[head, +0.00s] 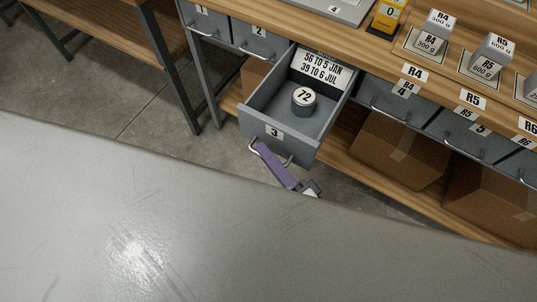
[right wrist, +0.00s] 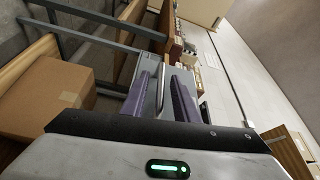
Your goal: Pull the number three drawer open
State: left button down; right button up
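The number three drawer (head: 262,128) is grey and stands pulled out from the bench in the head view. Its front carries a "3" label (head: 274,133) and a silver bar handle (head: 286,162). My right gripper (head: 262,150) is at this handle, its purple fingers pointing at the drawer front. In the right wrist view the handle (right wrist: 160,92) runs between the two fingers (right wrist: 163,88), with a gap showing between them, so the gripper looks open around it. My left gripper is not in view.
Closed drawers 1 (head: 202,24) and 2 (head: 256,38) are left of it, drawer 4 (head: 396,98) right. Cardboard boxes (head: 398,150) stand on the lower shelf. Labelled blocks (head: 433,38) and a yellow device (head: 389,16) sit on the bench top. Bare floor lies left of the drawer.

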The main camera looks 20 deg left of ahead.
jog(key=shift+s+d, duration=0.1)
jog(key=shift+s+d+f, duration=0.1)
jog(key=shift+s+d, duration=0.1)
jog(key=shift+d, duration=0.05)
jog(key=v, duration=0.9)
jog(key=shift+d, duration=0.25)
jog(key=shift+s, duration=0.1)
